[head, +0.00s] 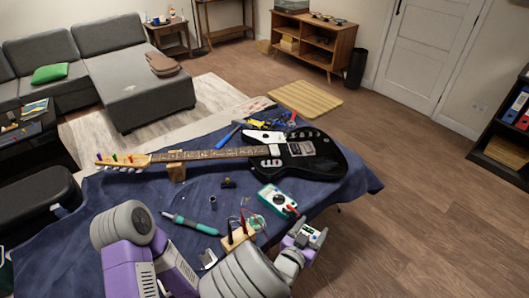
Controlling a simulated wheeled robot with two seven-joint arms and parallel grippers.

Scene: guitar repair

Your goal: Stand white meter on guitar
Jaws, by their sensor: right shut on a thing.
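The black electric guitar (312,160) lies on the blue cloth of the workbench, its neck pointing left and resting on a wooden block (177,172).
A teal-edged meter (278,199) with a red probe lies between my right gripper and the guitar. A teal-and-grey pen-like tool (190,223), a small wooden block with wires (237,239) and hand tools (275,120) are on the blue cloth (130,205).

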